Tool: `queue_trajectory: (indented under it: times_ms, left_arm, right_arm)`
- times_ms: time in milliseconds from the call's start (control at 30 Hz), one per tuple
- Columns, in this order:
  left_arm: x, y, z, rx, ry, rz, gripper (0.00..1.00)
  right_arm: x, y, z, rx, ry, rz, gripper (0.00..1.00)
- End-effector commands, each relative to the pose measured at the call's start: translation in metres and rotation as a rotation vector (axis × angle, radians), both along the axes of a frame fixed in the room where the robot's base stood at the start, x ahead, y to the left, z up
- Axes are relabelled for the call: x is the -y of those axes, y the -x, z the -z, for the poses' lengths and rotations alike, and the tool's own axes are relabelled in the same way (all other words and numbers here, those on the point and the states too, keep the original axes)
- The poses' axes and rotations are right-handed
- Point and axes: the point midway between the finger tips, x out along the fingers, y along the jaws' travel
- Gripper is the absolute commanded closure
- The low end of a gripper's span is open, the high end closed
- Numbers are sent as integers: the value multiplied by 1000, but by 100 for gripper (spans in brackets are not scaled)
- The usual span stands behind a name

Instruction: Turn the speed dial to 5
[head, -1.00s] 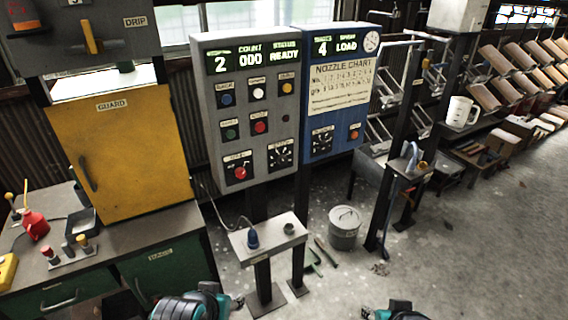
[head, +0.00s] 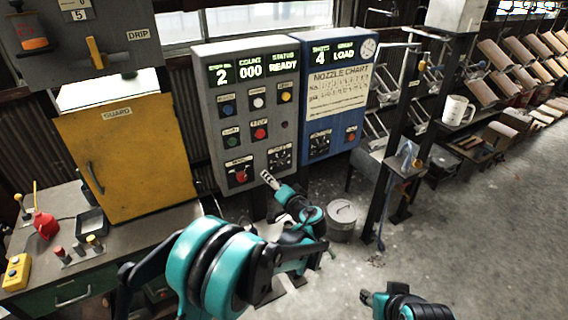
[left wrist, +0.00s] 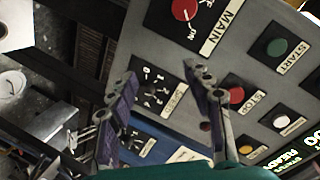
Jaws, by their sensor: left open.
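The grey control panel (head: 245,105) carries a black dial with white marks (head: 279,157) at its lower right, next to the red main switch (head: 240,174). The dial's label and pointer setting are too small to read in the head view. My left gripper (head: 268,177) is just in front of and below this dial. In the left wrist view, my left gripper (left wrist: 163,78) is open, and the dial (left wrist: 150,90) shows between its fingers, apart from them as far as I can tell. My right gripper (head: 368,297) is low at the bottom right, away from the panels.
A blue panel (head: 335,115) with a nozzle chart and another dial (head: 320,144) adjoins on the right. Start (left wrist: 281,47) and stop (left wrist: 236,95) buttons sit close to the left gripper. A bucket (head: 341,220) stands on the floor. The floor at right is clear.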

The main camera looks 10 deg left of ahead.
Motion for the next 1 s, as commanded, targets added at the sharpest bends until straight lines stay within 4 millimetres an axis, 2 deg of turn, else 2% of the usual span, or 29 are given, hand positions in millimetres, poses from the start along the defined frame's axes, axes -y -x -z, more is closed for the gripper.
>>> queue_trajectory:
  times_ms: [33, 133, 200, 333, 467, 800, 1000]
  left_arm:
    - [16, -10, 3, 32, -34, 15, 49]
    - [39, -21, 11, 92, -94, 38, 49]
    - [51, -26, 15, 124, -124, 50, 49]
    - [61, -30, 20, 154, -151, 61, 49]
    - [56, -39, 21, 159, -155, 60, 49]
    - [31, -86, 21, 158, -154, 61, 49]
    - [24, -97, 20, 158, -154, 61, 49]
  right_arm:
    - [0, 0, -7, 0, 0, 0, 60]
    - [0, 0, -12, 0, 0, 0, 60]
    - [0, 0, -14, 0, 0, 0, 60]
    - [0, 0, -15, 0, 0, 0, 60]
    - [0, 0, -13, 0, 0, 0, 60]
    - [0, 0, -5, 0, 0, 0, 60]
    - [0, 0, -4, 0, 0, 0, 60]
